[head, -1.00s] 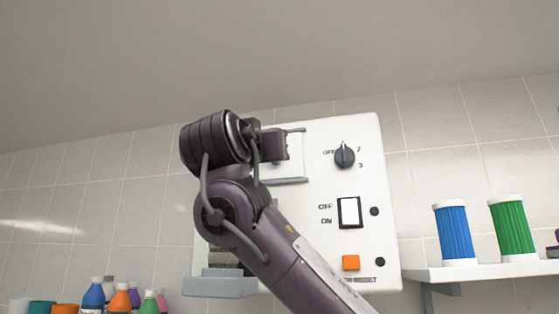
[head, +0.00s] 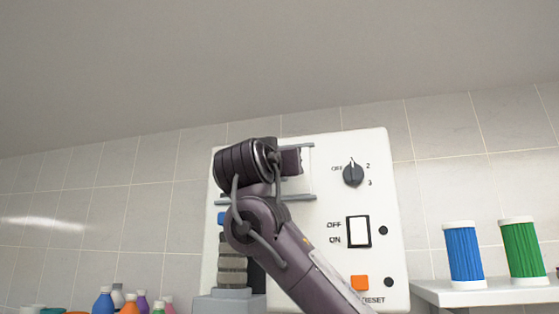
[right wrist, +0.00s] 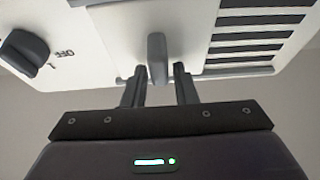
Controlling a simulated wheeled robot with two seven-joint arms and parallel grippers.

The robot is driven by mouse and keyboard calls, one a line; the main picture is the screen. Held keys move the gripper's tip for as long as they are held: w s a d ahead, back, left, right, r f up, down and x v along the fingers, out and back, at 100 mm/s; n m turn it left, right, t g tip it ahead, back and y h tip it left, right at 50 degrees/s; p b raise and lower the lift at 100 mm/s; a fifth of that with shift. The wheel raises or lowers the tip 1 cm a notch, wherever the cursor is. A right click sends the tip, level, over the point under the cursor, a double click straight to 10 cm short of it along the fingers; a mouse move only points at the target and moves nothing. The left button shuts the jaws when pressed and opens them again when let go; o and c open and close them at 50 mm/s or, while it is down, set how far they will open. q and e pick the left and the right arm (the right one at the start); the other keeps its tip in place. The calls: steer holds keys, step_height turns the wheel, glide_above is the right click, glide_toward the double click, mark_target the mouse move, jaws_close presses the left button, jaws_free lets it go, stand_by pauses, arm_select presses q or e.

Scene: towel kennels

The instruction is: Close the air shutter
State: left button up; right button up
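The air shutter's white sliding plate (right wrist: 120,35) shows in the right wrist view, with dark vent slots (right wrist: 255,35) uncovered beside it. A grey upright handle (right wrist: 157,58) stands out from the plate. My right gripper (right wrist: 159,85) is open, its two fingers on either side of the handle's near end with small gaps visible. In the head view my right gripper (head: 293,160) is at the shutter between two horizontal rails (head: 298,146), and my wrist hides most of the shutter. My left gripper is in neither view.
The white control box (head: 330,255) carries a rotary knob (head: 353,173), a rocker switch (head: 358,231) and an orange button (head: 360,283). A shelf (head: 480,294) at right holds blue (head: 464,255) and green (head: 523,250) rolls. Several bottles (head: 130,303) stand at lower left.

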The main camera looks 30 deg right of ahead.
steer(key=shift+d, duration=0.1)
steer(key=c, duration=0.4)
jaws_close()
steer(key=w+a+p, duration=0.2)
steer(key=w+a, duration=0.4)
steer(key=w, duration=0.1)
steer(key=shift+w+a, duration=0.3)
steer(key=o, duration=0.5)
jaws_free()
steer(key=shift+a+r, duration=0.1)
steer(key=shift+o, duration=1.3)
steer(key=shift+w+a, duration=0.1)
steer(key=shift+w, duration=0.1)
